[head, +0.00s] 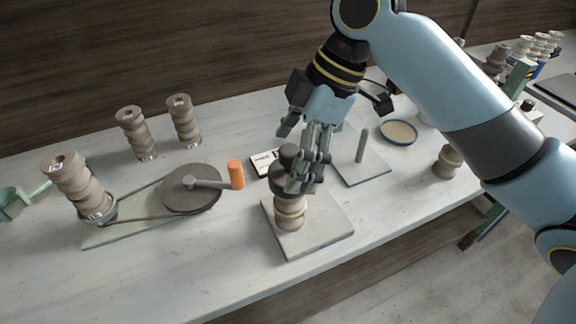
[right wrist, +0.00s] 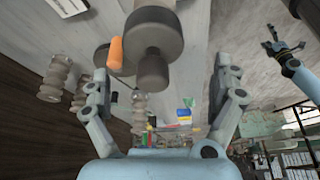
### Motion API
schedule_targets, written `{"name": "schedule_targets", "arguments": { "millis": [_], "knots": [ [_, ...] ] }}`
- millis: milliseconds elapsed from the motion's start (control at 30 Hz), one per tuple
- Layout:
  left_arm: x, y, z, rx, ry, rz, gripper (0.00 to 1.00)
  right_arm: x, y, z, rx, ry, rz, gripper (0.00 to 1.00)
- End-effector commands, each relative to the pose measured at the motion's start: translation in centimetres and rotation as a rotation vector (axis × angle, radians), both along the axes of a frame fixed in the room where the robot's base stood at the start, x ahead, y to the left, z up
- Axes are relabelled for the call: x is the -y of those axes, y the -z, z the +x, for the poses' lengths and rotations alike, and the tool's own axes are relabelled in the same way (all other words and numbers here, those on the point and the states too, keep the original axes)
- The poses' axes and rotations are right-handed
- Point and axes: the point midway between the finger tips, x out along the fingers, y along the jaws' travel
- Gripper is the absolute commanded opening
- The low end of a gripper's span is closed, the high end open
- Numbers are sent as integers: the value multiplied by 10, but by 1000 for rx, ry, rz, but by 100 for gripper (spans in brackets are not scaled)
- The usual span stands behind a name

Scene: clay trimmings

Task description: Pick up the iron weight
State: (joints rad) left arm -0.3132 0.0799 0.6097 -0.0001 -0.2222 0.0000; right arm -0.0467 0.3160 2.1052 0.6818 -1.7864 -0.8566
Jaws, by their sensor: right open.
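The iron weight (head: 289,156) is a dark, round piece with a knob on top. It sits on a stack of pale clay rings (head: 290,212) on a square grey slab (head: 322,232). In the right wrist view the weight (right wrist: 153,42) lies ahead, its knob pointing toward me. My right gripper (head: 309,172) is open at the weight, its fingers partly hiding it in the head view. In the right wrist view its two fingers stand wide on either side, with nothing between them touching. My left gripper (right wrist: 282,46) shows small at the right of that view; its jaw state is unclear.
A wheel (head: 190,190) with an orange handle (head: 236,174) and belt is on the left. Ribbed clay columns (head: 136,132) stand behind it. A second slab with a post (head: 361,146), a blue-rimmed dish (head: 398,132) and a clay piece (head: 447,161) are right. The front-left table is clear.

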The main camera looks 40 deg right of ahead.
Motion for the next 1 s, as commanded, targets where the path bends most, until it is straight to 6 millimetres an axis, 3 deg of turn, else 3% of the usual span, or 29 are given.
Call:
{"name": "schedule_targets", "arguments": {
  "millis": [333, 633, 1000],
  "knots": [
    [0, -11, 24, 36, 2, 0, 93, -14, 43, 12, -2, 1, 2, 95],
    [0, -11, 24, 36, 2, 0, 93, -15, 49, 13, 0, 0, -1, 95],
    [0, -10, 15, 23, 1, 0, 93, -15, 48, 13, 0, 0, -1, 46]
  ]
}}
